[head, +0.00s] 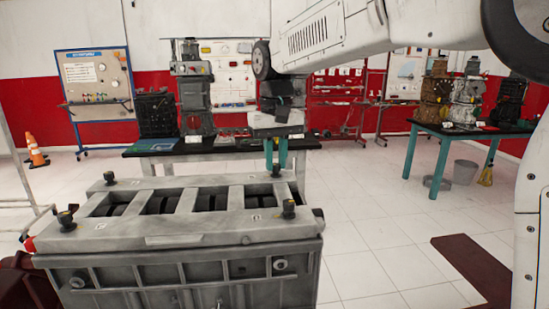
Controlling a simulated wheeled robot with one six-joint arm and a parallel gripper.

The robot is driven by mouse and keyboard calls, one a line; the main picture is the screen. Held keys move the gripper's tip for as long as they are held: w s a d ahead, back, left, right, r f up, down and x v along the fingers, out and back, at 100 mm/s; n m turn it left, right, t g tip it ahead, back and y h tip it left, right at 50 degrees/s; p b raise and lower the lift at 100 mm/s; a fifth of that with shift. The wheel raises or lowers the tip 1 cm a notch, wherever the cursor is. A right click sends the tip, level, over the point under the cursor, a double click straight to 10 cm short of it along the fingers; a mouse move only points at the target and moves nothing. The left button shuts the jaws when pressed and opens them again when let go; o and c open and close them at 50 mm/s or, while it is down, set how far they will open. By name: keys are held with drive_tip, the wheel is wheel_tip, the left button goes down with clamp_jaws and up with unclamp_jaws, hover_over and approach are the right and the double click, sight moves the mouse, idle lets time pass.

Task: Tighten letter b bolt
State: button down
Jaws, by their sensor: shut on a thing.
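The grey metal engine block (180,240) stands in front of me, its top plate pierced by several rectangular openings. A dark bolt stands upright at each corner: far left (109,178), far right (277,170), near right (289,208) and near left (67,220). Small letter marks lie beside bolts, too small to read, so I cannot tell which is b. My arm reaches in from the upper right. My gripper (279,118) is above the far right bolt and looks apart from it.
A dark-topped table (215,146) with engine parts stands behind the block. Another table (470,132) with engines is at the right, near a grey bin (465,171). A traffic cone (35,152) is far left. Tiled floor is open to the right of the block.

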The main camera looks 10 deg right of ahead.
sight(276, 164)
drive_tip(key=shift+r+m, duration=0.1)
drive_tip(key=shift+m, duration=1.2)
drive_tip(key=c, duration=1.3)
unclamp_jaws()
drive_tip(key=shift+c, duration=0.2)
wheel_tip(276, 164, up, 8)
drive_tip(key=shift+f, duration=0.15)
